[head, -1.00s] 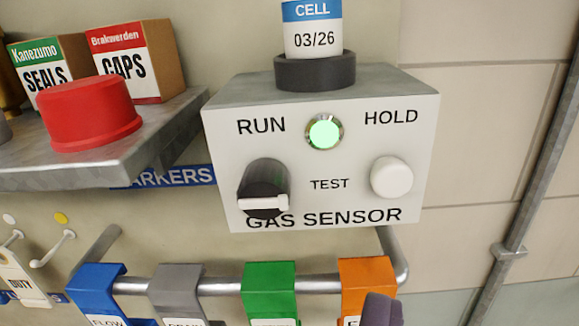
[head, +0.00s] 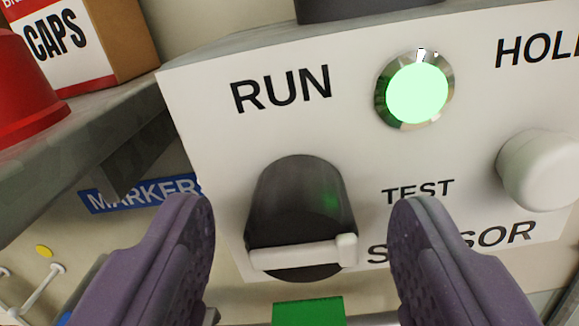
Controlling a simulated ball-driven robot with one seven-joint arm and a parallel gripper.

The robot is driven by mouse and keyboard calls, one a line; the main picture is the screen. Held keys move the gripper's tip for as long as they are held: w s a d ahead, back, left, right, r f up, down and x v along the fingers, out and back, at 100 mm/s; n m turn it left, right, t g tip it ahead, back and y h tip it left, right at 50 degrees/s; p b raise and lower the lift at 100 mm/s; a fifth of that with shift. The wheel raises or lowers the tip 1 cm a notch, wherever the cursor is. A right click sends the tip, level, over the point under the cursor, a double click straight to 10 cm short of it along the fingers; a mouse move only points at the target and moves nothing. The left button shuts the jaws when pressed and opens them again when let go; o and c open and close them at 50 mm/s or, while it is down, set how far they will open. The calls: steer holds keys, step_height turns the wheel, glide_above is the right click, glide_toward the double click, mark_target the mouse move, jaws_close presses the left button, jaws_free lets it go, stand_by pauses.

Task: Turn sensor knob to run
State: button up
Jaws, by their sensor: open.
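The gas sensor box (head: 440,120) is light grey and fills much of the view. Its black knob (head: 303,203) sits below the word RUN, with a white bar across its front lying nearly level. The word HOLD is cut off at the right edge. A round lamp (head: 416,92) glows green. A white push button (head: 540,170) sits at the right beside TEST. My gripper (head: 303,225) is open, with one purple finger on each side of the knob in the picture. No contact with the knob shows, and its exact distance cannot be told.
A grey shelf (head: 90,150) at the left holds a red cap (head: 22,95) and a CAPS box (head: 75,45). A blue MARKERS label (head: 140,194) is on the wall below it. A green tag or clip (head: 308,311) hangs under the sensor box.

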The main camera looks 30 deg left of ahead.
steer(key=shift+w+a, duration=0.2)
steer(key=shift+w, duration=0.4)
steer(key=c, duration=1)
steer(key=shift+c, duration=0.2)
steer(key=shift+n+b, duration=0.3)
steer(key=shift+b, duration=0.05)
steer(key=n+b, duration=0.2)
steer(key=shift+s+f+n, duration=0.1)
steer(key=shift+n, duration=0.3)
steer(key=n+b, duration=0.3)
steer(key=n, duration=0.2)
steer(key=shift+a+n, duration=0.1)
steer(key=shift+n, duration=0.2)
steer(key=n+b, duration=0.2)
steer(key=n, duration=0.2)
steer(key=shift+b, duration=0.3)
steer(key=shift+n+b, duration=0.8)
steer(key=shift+n, duration=1.6)
